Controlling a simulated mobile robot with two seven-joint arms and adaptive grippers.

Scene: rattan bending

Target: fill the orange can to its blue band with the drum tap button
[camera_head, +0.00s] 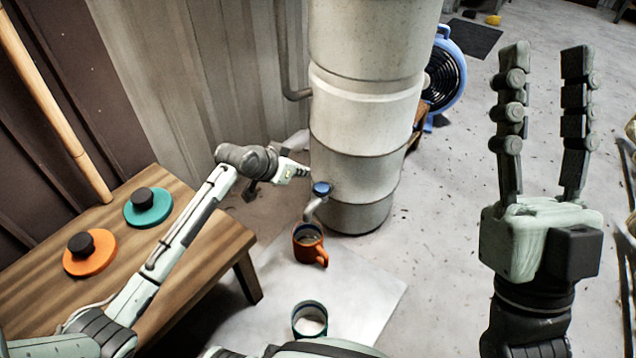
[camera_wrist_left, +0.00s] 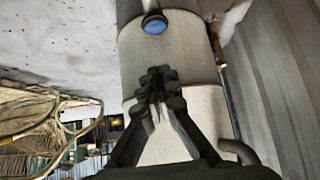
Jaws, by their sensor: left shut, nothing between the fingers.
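The orange can (camera_head: 309,256) stands upright on a pale sheet, under the spout (camera_head: 311,208) of the large grey drum (camera_head: 352,150). It has a blue rim and a handle on the right; something greyish shows inside, but its level is unclear. The blue tap button (camera_head: 322,188) is on the drum just above the spout; it also shows in the left wrist view (camera_wrist_left: 154,23). My left gripper (camera_head: 301,172) is close to the drum, left of and slightly above the button; its fingers (camera_wrist_left: 158,82) are shut and empty. My right gripper (camera_head: 546,60) is open and empty, right of the drum.
A second can (camera_head: 309,320), dark with pale contents, stands on the sheet (camera_head: 360,290) nearer to me. A wooden bench (camera_head: 150,255) at left carries orange (camera_head: 89,258) and teal (camera_head: 148,210) discs with black knobs. A blue fan (camera_head: 446,75) stands behind the drum.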

